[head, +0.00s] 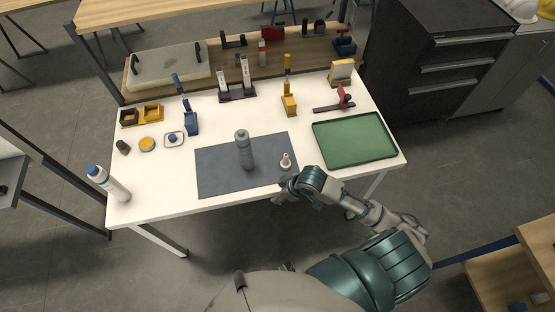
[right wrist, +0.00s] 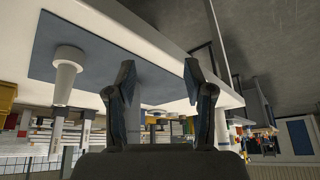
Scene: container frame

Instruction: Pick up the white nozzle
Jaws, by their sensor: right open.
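The white nozzle (head: 286,163) stands upright on the blue-grey mat (head: 218,172), near the mat's right front part. In the right wrist view, which looks upside down, the white nozzle (right wrist: 65,76) is left of the fingers, with its wide base on the mat (right wrist: 105,62). My right gripper (head: 284,188) is at the table's front edge, just in front of the nozzle and apart from it. In the right wrist view its two fingers (right wrist: 160,75) are spread with nothing between them. My left gripper is not in view.
A grey cylinder (head: 244,152) stands on the mat left of the nozzle. A green tray (head: 355,140) lies to the right. A white bottle with a blue top (head: 108,183) is at the table's left corner. Clamps and small parts line the back. The front table edge (head: 215,205) is clear.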

